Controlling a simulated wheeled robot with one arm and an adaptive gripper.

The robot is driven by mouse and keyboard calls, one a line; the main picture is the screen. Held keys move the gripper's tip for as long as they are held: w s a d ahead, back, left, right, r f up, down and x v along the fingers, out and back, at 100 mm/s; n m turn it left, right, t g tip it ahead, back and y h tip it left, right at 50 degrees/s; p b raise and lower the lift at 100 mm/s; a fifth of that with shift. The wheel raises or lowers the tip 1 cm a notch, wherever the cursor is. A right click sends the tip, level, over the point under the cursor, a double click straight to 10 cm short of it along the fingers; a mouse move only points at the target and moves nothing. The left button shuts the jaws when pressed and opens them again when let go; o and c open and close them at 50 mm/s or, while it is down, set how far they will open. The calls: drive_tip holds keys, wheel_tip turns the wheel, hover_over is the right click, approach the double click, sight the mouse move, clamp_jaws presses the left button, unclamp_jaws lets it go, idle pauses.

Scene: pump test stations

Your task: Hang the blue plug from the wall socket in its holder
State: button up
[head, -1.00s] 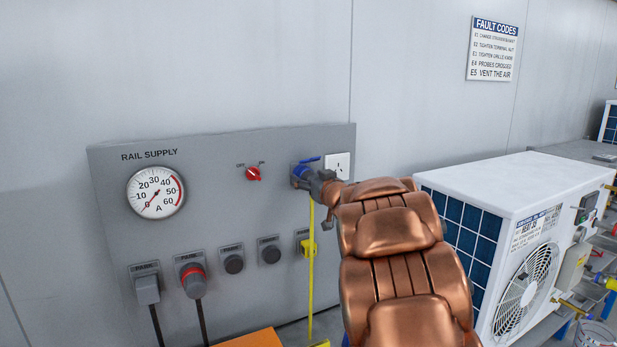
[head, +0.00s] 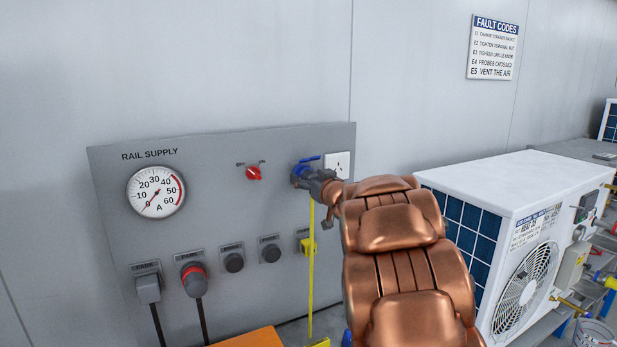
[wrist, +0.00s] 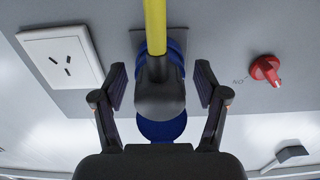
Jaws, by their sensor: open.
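The blue plug (head: 301,182) is at the upper right of the grey panel, in a blue socket with its lid raised. Its yellow cable hangs straight down. In the wrist view the plug (wrist: 158,97) shows a dark body and a blue collar against the panel. My gripper (head: 322,192) is at the plug. In the wrist view my gripper (wrist: 160,88) is open, with one finger on each side of the plug body and gaps showing. A row of holders runs low on the panel; a yellow fitting (head: 306,246) at its right end is partly behind the cable.
A white wall outlet (head: 338,165) is just right of the plug. A red rotary switch (head: 253,173) and a gauge (head: 156,192) are to the left. Two plugs with black cables hang low left. A white outdoor unit (head: 515,235) stands right of my arm.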

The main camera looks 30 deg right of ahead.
idle(0.8)
clamp_jaws()
idle(0.5)
drive_tip(key=shift+s+p, duration=0.15)
drive_tip(key=shift+p, duration=0.15)
drive_tip(key=shift+s+a+p, duration=0.15)
drive_tip(key=shift+s+p, duration=0.2)
drive_tip(key=shift+s, duration=1.1)
drive_tip(key=shift+s+a+p, duration=0.1)
drive_tip(key=shift+s+p, duration=0.25)
drive_tip(key=shift+s, duration=1.05)
